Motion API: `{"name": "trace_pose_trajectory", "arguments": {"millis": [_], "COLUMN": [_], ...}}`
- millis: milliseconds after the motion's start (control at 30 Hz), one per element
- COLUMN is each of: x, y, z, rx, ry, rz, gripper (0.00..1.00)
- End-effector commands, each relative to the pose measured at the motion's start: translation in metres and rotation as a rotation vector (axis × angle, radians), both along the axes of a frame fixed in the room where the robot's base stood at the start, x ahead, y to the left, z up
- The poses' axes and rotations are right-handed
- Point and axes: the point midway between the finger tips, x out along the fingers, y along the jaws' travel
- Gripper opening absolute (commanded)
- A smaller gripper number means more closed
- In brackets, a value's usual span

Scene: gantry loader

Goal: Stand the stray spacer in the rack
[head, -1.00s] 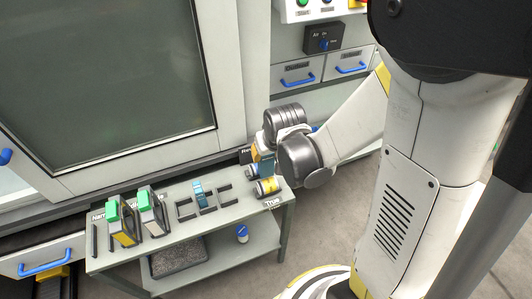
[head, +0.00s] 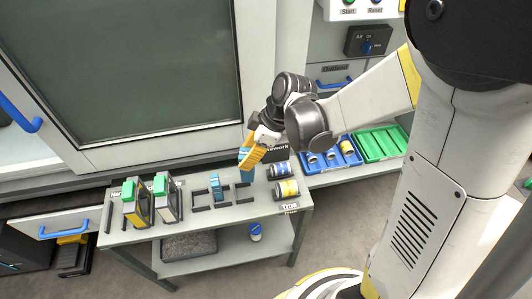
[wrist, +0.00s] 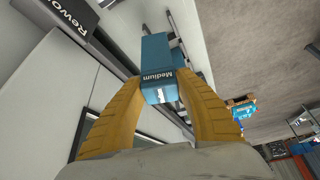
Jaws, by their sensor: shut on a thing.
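My gripper (head: 250,158) has yellow fingers and is shut on a teal-blue spacer labelled "Medium" (wrist: 157,62), which shows between the fingertips in the wrist view (wrist: 163,98). In the head view the held spacer (head: 244,157) is over or near the right end of the dark slotted rack (head: 201,197) on the grey bench. Whether its lower end touches the rack cannot be told. Another blue spacer (head: 215,184) stands in the rack, left of my gripper.
A blue-banded cylinder (head: 280,171) and a yellow-banded cylinder (head: 286,190) lie right of the rack. Two green-topped clamp-like units (head: 165,196) stand at left. A blue tray (head: 347,158) and a green tray (head: 381,144) are at right. The machine door (head: 150,130) rises behind.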

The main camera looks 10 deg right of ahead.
Motion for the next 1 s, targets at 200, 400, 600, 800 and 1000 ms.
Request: {"name": "trace_pose_trajectory", "arguments": {"millis": [200,400,600,800,1000], "x": [-0.007,-0.008,-0.008,-0.008,-0.007], "y": [0.023,0.025,0.025,0.025,0.025], "z": [0.011,0.008,-0.004,-0.022,-0.040], "rx": [-0.001,-0.002,-0.002,-0.002,-0.002], "ry": [-0.001,-0.002,-0.002,-0.003,-0.002], "rz": [0.267,0.298,0.296,0.294,0.293], "gripper": [0.07,0.07,0.07,0.07,0.07]}}
